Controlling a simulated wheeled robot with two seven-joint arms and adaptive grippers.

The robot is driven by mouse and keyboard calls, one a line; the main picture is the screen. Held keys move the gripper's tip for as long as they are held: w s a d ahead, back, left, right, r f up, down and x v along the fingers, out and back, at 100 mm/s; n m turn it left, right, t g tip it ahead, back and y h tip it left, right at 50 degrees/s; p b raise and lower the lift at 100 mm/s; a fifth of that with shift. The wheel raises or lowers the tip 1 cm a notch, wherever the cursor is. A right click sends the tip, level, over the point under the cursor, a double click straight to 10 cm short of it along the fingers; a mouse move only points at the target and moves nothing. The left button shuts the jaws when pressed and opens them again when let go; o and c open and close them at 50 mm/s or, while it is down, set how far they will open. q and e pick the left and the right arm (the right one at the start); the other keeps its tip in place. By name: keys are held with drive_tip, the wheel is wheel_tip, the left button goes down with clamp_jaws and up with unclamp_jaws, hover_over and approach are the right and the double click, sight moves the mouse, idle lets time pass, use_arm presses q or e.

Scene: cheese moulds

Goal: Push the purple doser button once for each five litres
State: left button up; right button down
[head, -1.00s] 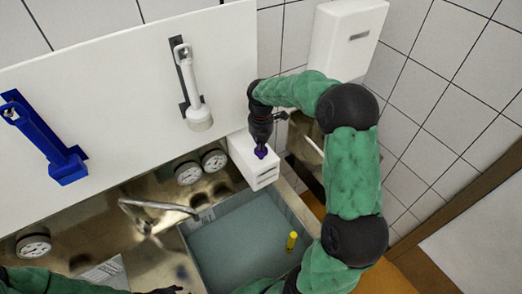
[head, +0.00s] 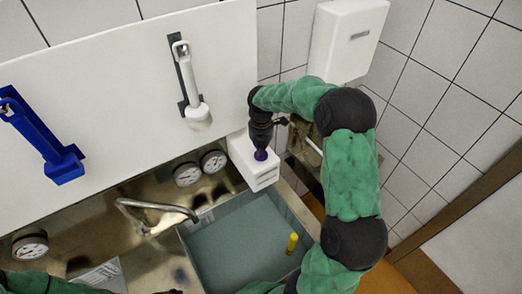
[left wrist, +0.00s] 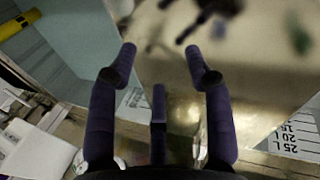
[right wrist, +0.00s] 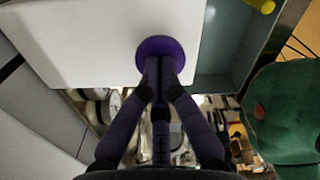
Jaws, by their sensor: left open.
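The purple doser button (right wrist: 158,46) sits on the white doser box (head: 248,165) beside the basin. My right gripper (head: 261,148) points down at it. In the right wrist view its fingertips (right wrist: 160,62) are together and meet the button's near edge; I cannot tell how far the button is pressed. My left gripper (left wrist: 162,52) is open and empty over shiny metal. A litre scale label (left wrist: 296,132) shows near it, with 15, 20 and 25 L marks. The basin (head: 184,238) holds grey-green liquid; its level against a scale is not readable.
A yellow cylinder (head: 292,243) stands in the basin. A bent metal tap (head: 150,208) and round gauges (head: 187,174) are to its left. A white tool (head: 190,85) and a blue tool (head: 45,140) hang on the white board. A white wall box (head: 345,40) is behind my right arm.

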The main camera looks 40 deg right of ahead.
drive_tip(key=shift+r+p, duration=2.5)
drive_tip(key=shift+r, duration=1)
use_arm(q)
wheel_tip(320, 180, up, 5)
use_arm(e)
drive_tip(key=shift+m, duration=0.3)
drive_tip(key=shift+f+m, duration=0.45)
drive_tip(key=shift+m, duration=2.45)
drive_tip(key=shift+f+m, duration=0.5)
drive_tip(key=shift+m, duration=2.4)
drive_tip(key=shift+f+m, duration=0.45)
drive_tip(key=shift+m, duration=2.45)
use_arm(q)
drive_tip(key=shift+f, duration=0.1)
use_arm(e)
drive_tip(key=shift+f, duration=0.1)
